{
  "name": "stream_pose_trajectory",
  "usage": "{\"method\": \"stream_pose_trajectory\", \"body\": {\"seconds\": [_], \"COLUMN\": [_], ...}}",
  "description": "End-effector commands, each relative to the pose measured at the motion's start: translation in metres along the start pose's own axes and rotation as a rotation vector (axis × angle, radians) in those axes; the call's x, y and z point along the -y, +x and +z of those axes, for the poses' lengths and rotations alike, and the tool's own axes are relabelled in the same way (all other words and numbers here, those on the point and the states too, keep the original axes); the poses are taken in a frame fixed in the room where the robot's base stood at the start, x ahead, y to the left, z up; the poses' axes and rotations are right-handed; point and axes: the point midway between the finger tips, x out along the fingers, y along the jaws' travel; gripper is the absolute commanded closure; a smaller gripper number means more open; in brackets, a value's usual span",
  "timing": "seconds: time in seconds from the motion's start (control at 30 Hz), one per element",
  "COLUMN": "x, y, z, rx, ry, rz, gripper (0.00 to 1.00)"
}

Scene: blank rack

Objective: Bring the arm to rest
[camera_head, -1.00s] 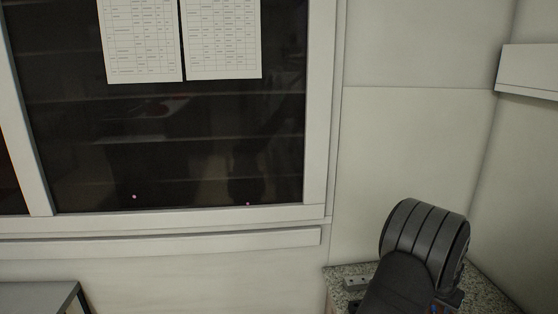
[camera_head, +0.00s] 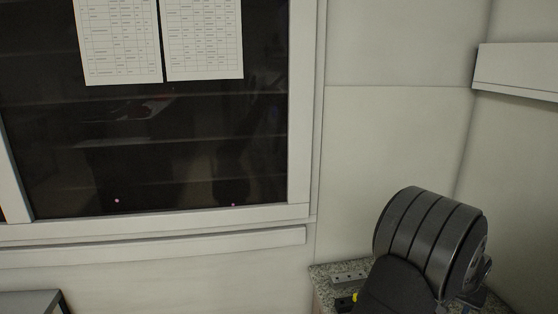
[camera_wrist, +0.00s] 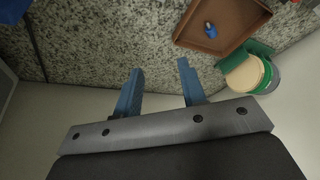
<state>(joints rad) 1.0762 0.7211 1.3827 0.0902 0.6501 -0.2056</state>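My arm (camera_head: 425,240) shows as a ribbed dark grey link at the lower right of the head view, above a speckled counter. My gripper (camera_wrist: 160,80) is in the wrist view, with its two blue fingers spread apart and nothing between them. The fingertips point toward the speckled counter (camera_wrist: 110,40). In the head view the gripper's fingers are hidden behind the arm.
A brown tray (camera_wrist: 238,42) with a small blue item (camera_wrist: 210,29) lies on the counter. Beside it are a green-rimmed round container (camera_wrist: 268,75) and a green piece. A dark window (camera_head: 150,140) with two paper sheets fills the head view's left.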

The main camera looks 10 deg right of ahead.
Motion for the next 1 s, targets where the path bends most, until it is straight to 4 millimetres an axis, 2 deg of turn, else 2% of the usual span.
{"method": "stream_pose_trajectory", "body": {"seconds": [0.1,0.23,1.0], "x": [-0.017,-0.009,0.009], "y": [-0.015,-0.018,-0.046], "z": [0.005,0.016,0.072], "rx": [0.000,0.002,0.001], "ry": [0.007,0.063,0.391], "rz": [0.002,0.027,0.163], "gripper": [0.62,0.62,0.62]}}
